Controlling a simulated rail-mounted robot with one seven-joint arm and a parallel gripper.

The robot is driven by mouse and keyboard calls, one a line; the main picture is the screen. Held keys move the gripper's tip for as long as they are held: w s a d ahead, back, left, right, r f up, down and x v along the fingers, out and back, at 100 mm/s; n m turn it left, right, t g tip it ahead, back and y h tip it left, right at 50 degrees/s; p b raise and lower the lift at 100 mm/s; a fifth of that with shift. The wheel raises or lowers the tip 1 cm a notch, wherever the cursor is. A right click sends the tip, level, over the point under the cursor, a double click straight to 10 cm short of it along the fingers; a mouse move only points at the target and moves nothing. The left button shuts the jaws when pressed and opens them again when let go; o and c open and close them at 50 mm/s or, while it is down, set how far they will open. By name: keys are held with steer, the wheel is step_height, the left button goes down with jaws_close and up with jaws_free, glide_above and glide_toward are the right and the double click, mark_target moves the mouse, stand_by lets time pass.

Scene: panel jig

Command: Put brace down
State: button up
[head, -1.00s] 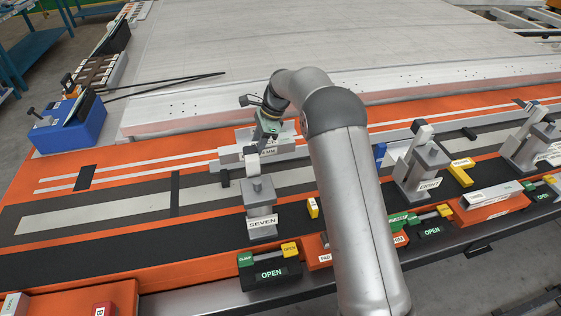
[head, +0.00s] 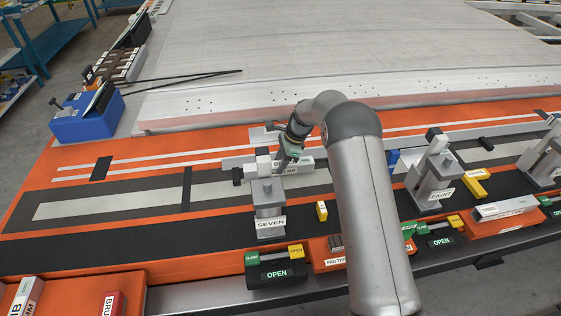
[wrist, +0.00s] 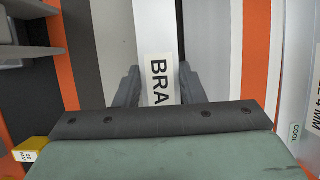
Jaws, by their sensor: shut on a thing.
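The brace (wrist: 160,82) is a pale bar with a label reading "BRA", the rest of its word cut off by my gripper body. In the wrist view it lies between the two dark fingers of my gripper (wrist: 158,88), which is shut on it. In the head view my gripper (head: 287,156) points down just behind the clamp post marked SEVEN (head: 268,200).
Post EIGHT (head: 432,180) stands to the right of my arm. A blue fixture (head: 86,118) stands far left. The striped bed left of SEVEN is mostly clear.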

steer(key=o, duration=1.2)
steer(key=shift+c, duration=0.2)
steer(key=b+v, duration=0.1)
steer(key=v, duration=1.1)
steer(key=s+d+r+n, duration=0.4)
steer(key=s+d+r, duration=0.1)
steer(key=s+r, duration=0.25)
steer(key=s+d+n+h, duration=0.1)
steer(key=s+d+n, duration=0.2)
steer(key=s, duration=0.8)
steer(key=s+d+f+n+t+h, duration=0.1)
steer(key=s+d+n, duration=0.2)
steer(key=s, duration=0.8)
steer(key=s+d+f+n+h, duration=0.1)
steer(key=s+n, duration=0.4)
steer(key=s, duration=0.7)
steer(key=d+h, duration=0.1)
steer(key=d, duration=0.1)
steer(key=shift+d+n+t, duration=0.25)
steer(key=shift+n+t, duration=0.05)
steer(key=shift+s, duration=0.1)
